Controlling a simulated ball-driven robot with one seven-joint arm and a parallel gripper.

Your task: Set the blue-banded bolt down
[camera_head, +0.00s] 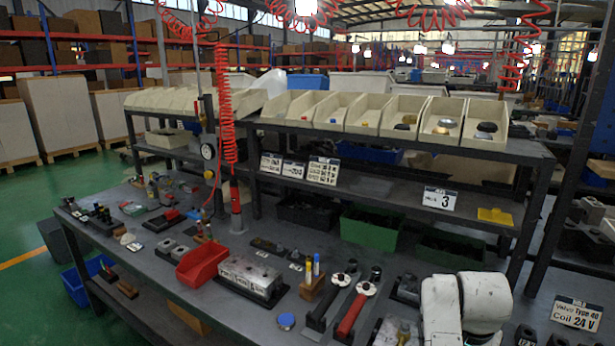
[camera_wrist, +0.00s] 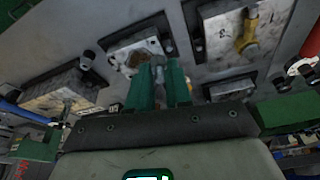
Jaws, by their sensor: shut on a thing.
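In the wrist view my gripper (camera_wrist: 160,78) has two green fingers shut on a slim grey bolt (camera_wrist: 159,62), which shows between and beyond the fingertips. No blue band can be made out on it; most of it is hidden by the fingers. The bolt is over or against a pale plate (camera_wrist: 125,65) with a brown round patch; I cannot tell whether they touch. In the head view my gripper does not show. A small wooden block (camera_head: 311,288) there carries upright pins with yellow and blue parts.
In the wrist view, a pale block with a yellow fitting (camera_wrist: 248,37) lies right of the fingers, and another plate (camera_wrist: 62,92) lies left.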

